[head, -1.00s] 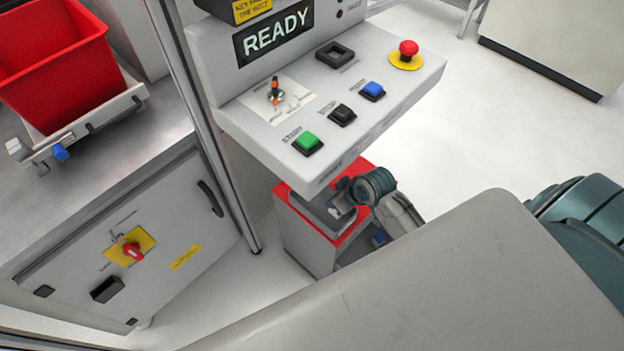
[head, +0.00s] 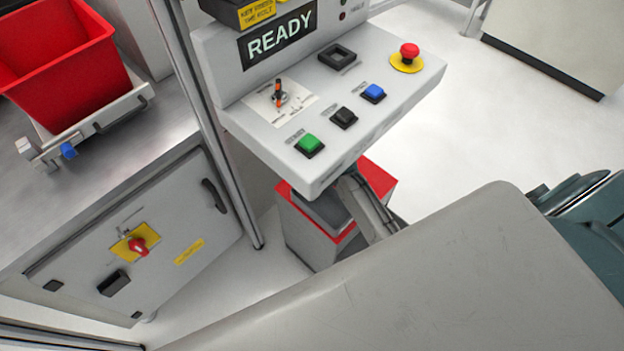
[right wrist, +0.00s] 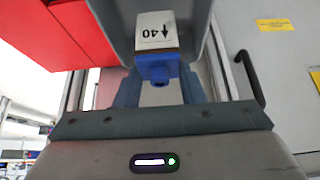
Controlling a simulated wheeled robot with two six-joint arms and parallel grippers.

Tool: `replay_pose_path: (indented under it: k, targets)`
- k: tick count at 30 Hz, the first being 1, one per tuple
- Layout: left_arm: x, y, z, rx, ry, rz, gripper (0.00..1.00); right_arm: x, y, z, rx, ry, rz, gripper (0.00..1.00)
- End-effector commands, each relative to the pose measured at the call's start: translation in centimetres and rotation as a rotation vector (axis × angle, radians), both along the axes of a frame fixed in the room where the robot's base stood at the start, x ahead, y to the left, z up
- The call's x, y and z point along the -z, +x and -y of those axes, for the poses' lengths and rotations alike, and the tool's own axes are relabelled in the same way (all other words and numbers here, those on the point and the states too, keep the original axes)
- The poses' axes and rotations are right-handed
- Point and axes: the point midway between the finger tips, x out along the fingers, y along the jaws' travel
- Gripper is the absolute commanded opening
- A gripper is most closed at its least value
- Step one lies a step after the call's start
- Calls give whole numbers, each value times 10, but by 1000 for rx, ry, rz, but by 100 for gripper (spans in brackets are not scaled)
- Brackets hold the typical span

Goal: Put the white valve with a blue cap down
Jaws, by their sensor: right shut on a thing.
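In the head view an arm link of mine (head: 372,212) reaches under the console at the red-rimmed grey box (head: 377,178). The gripper and valve are hidden there. My left gripper is not in view.
The console (head: 400,115) with its buttons and red stop knob (head: 409,50) overhangs the box. A red bin (head: 60,60) stands on the metal bench at left, above a cabinet (head: 185,225) with a handle. White floor is open to the right.

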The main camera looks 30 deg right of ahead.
Motion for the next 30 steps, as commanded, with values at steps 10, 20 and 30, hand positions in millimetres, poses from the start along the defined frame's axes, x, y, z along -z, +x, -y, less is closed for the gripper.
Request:
replay_pose_path:
  k: [10,20,30]
  targets:
    - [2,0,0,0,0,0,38,7,0,0,1,0,0,12]
    - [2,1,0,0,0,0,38,12,0,0,1,0,0,49]
    - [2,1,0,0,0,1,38,11,0,0,0,0,0,58]
